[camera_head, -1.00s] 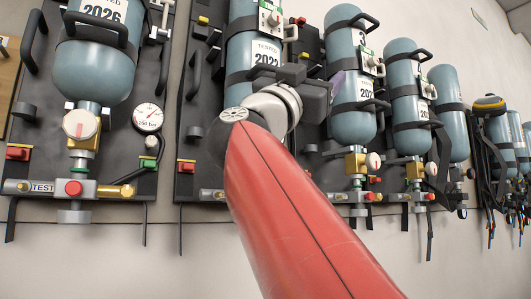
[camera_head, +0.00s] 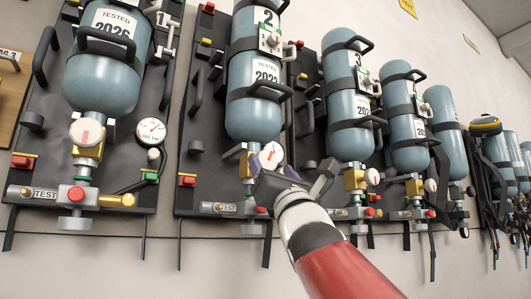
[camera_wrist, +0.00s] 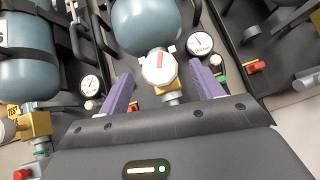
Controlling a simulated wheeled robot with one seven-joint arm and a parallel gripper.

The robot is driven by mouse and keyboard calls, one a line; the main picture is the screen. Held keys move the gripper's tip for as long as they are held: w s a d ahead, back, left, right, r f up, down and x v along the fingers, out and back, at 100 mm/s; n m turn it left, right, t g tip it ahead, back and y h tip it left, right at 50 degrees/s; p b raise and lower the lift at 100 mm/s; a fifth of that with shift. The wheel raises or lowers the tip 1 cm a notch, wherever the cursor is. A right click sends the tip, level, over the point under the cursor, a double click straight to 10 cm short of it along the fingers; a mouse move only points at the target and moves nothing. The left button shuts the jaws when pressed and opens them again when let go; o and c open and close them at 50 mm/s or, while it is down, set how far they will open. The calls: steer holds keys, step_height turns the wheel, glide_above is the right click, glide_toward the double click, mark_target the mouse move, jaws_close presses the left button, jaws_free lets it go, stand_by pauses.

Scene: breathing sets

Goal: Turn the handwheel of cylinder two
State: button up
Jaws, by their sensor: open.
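Cylinder two (camera_head: 254,108), a blue tank marked 2, hangs upright on a dark panel in the head view. In the wrist view its round white handwheel (camera_wrist: 159,68) with a red mark sits below the tank (camera_wrist: 146,25), on a brass valve. My gripper (camera_head: 264,160) is at the foot of cylinder two and hides part of the valve there. In the wrist view the purple fingers of my gripper (camera_wrist: 161,74) are spread, one to each side of the handwheel. I cannot tell whether they reach around it or touch it.
A pressure gauge (camera_wrist: 201,42) is close to the right finger. Cylinder one (camera_head: 103,75) hangs to the left with its own handwheel (camera_head: 87,131) and gauge (camera_head: 150,130). Cylinder three (camera_head: 348,110) and several more hang to the right.

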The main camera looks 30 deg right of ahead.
mark_target(269, 162)
steer(key=p+x, duration=0.2)
steer(key=x, duration=0.3)
steer(key=shift+w+r+p, duration=0.1)
steer(key=shift+r+p, duration=0.15)
steer(key=shift+p, duration=0.15)
steer(key=c, duration=1)
steer(key=shift+f+m+h+b, duration=0.2)
steer(key=shift+m+h+b, duration=0.5)
steer(key=shift+b, duration=0.35)
